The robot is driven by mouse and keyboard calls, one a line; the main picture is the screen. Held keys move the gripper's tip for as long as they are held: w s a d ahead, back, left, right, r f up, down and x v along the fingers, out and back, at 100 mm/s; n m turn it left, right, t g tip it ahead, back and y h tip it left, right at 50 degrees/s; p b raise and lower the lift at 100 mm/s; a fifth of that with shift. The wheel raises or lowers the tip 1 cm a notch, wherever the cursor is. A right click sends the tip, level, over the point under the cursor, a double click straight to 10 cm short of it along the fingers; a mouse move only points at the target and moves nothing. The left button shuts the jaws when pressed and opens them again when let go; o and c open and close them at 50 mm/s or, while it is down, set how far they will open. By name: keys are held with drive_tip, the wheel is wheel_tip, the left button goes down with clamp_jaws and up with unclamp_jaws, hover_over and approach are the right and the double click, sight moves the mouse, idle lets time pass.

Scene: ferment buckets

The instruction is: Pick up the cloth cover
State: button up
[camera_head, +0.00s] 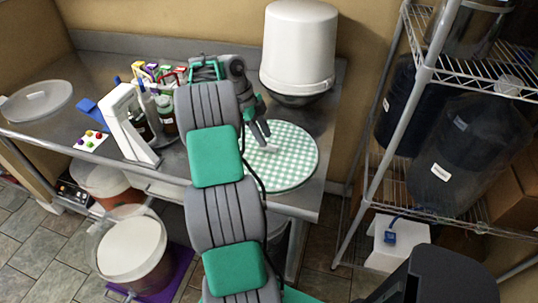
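The cloth cover (293,160) is a round, green-and-white checked piece. It lies flat near the right end of the steel counter, close to its front edge. My gripper (264,138) points down over the cover's left upper part, with its dark fingers at or just above the cloth. I cannot tell whether they touch it, or how far apart they are. My arm hides part of the cover's left side.
A white upturned bucket (299,45) stands behind the cover. A white stand (128,125) and several bottles are left of my arm. A wire shelf (425,75) with dark carboys is at right. A lidded bucket (132,247) stands on the floor.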

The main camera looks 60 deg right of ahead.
sight(269, 145)
drive_tip(key=x, duration=0.3)
drive_tip(key=shift+s+f, duration=0.2)
drive_tip(key=shift+s, duration=0.05)
drive_tip(key=shift+a, duration=0.1)
clamp_jaws()
